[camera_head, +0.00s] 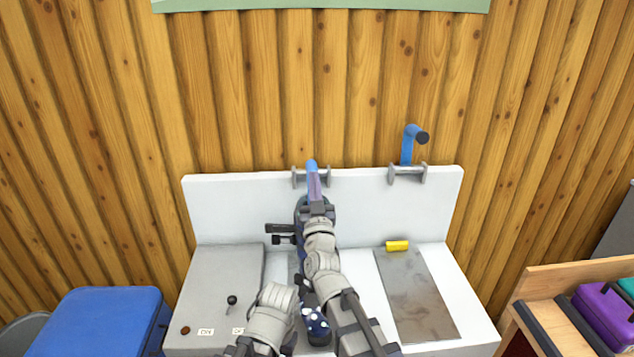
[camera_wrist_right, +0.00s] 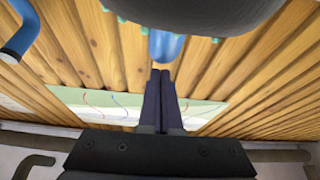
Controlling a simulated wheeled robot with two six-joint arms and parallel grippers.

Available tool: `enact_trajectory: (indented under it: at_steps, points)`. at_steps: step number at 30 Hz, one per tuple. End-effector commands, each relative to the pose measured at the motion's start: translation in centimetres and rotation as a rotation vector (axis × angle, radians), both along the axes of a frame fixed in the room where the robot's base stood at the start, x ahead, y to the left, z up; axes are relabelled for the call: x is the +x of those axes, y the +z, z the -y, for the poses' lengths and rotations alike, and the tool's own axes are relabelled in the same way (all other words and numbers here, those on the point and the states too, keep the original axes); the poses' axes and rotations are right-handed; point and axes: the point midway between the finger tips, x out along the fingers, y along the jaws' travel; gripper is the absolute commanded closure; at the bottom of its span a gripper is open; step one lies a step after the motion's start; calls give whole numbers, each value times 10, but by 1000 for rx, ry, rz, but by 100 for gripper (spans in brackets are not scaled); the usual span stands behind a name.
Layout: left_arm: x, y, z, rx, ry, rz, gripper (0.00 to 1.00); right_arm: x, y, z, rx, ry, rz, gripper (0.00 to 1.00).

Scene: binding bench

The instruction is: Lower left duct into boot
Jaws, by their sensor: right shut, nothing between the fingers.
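The left duct (camera_head: 311,164) is blue and stands raised at the left grey bracket on the white back panel. Its lower part is hidden behind my right gripper (camera_head: 314,178), which is shut and empty. The duct also shows in the right wrist view (camera_wrist_right: 166,46), just beyond the closed fingertips (camera_wrist_right: 160,74); I cannot tell whether they touch. A dark blue boot with white dots (camera_head: 317,322) stands on the bench below, mostly hidden by my right arm. A dark rounded form fills the top of the wrist view.
The right duct (camera_head: 406,148), blue with a black end, stands raised at its bracket. A grey mat (camera_head: 420,300) with a yellow piece (camera_head: 397,246) lies right. A grey panel with a lever (camera_head: 232,300) is left. A blue box (camera_head: 110,315) and wooden shelf (camera_head: 560,278) flank the bench.

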Motion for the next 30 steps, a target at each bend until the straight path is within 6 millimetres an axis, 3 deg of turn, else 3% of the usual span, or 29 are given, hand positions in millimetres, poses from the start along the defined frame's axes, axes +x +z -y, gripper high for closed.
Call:
enact_trajectory:
  at_steps: [14, 24, 30]
  points:
    - [0, -4, 0, 0, 0, 0, 44, 0, -4, -1, 0, 0, 0, 100]
    - [0, -29, 0, 0, 0, 0, 44, -7, -29, -2, 1, 1, 0, 100]
    - [0, -27, 0, 0, 0, 0, 44, -6, -27, -2, 0, 2, -3, 100]
